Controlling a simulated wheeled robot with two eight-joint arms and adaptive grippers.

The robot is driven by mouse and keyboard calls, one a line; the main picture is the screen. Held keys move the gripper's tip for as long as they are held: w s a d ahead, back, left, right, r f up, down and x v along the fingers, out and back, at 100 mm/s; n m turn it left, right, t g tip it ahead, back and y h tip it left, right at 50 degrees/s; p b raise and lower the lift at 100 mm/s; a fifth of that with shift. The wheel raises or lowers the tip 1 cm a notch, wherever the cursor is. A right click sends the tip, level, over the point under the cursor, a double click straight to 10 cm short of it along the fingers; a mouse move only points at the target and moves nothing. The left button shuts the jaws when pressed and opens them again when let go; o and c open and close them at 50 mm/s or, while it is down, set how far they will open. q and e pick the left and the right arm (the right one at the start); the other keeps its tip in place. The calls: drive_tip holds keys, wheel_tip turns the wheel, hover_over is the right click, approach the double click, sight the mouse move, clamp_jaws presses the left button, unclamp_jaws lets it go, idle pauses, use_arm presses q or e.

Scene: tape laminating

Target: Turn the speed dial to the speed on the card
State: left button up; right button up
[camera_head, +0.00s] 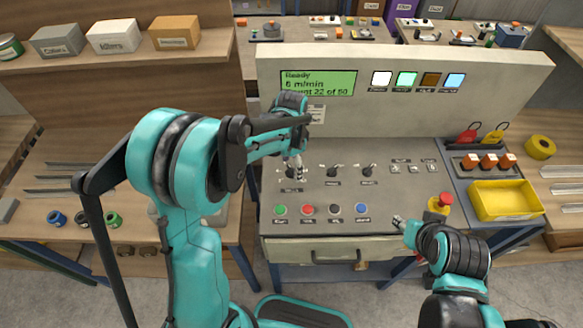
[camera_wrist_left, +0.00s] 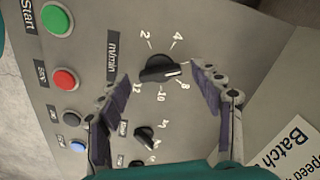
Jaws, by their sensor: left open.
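The speed dial (camera_wrist_left: 158,69) is a black knob with a white pointer mark, labelled m/min, in the left wrist view. Its mark points right, between the printed 4 and 8; the number between is covered by a finger. My open left gripper (camera_wrist_left: 160,78) has one finger on each side of the dial; contact is unclear. In the head view my left gripper (camera_head: 296,166) is over the leftmost knob and mostly hides it. The card (camera_wrist_left: 294,146) shows only partly, with "Batch" and "speed" readable and its value cut off. My right gripper (camera_head: 399,221) is near the console's front right.
The screen (camera_head: 318,83) reads Ready, 6 m/min. Two more knobs (camera_head: 333,171) and several coloured buttons (camera_head: 307,210) share the panel. A red emergency button (camera_head: 445,199) and yellow tray (camera_head: 505,200) stand at the right.

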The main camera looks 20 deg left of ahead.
use_arm(q)
drive_tip(key=shift+f, duration=0.3)
drive_tip(key=shift+c, duration=0.4)
drive_tip(key=c, duration=1.1)
drive_tip(key=shift+n, duration=0.3)
drive_tip(key=n, duration=0.9)
